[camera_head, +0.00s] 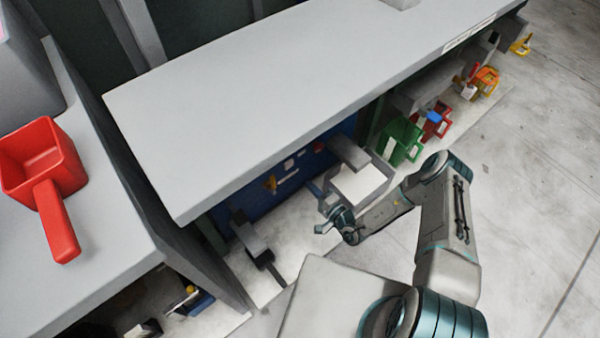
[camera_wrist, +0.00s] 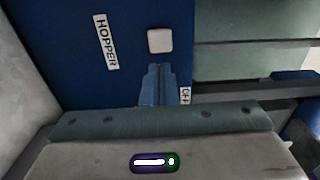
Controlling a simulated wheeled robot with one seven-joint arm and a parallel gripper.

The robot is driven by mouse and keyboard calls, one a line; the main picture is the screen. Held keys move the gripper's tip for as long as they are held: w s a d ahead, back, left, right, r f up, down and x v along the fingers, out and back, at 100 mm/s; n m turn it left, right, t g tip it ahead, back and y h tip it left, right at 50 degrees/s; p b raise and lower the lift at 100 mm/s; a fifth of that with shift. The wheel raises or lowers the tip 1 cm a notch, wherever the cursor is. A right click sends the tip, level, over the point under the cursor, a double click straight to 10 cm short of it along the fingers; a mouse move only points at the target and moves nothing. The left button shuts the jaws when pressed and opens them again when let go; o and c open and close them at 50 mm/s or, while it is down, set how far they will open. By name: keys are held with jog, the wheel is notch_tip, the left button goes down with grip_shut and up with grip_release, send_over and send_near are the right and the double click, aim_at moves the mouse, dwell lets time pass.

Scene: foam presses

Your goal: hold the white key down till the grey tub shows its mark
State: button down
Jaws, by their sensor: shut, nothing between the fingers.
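The white key (camera_wrist: 160,40) is a small rounded square on the blue panel (camera_wrist: 60,60), to the right of the HOPPER label (camera_wrist: 107,42). My gripper (camera_wrist: 158,70) is shut and empty, its fingertips just below the key in the wrist view. A small strip of panel shows between tips and key there, so they do not appear to cover it. I cannot tell how near the tips are to the panel. In the head view a grey tub (camera_head: 334,190) with a white surface inside stands under the bench, beside my wrist. No mark can be made out on it.
A grey bench top (camera_head: 250,100) overhangs the panel. Green (camera_head: 400,140), red and orange containers stand along the bench to the right. A second label, partly hidden (camera_wrist: 185,95), is right of my fingers. A red scoop (camera_head: 45,170) lies on the left counter. Open floor is at right.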

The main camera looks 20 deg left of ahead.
jog(key=shift+v, duration=1.8)
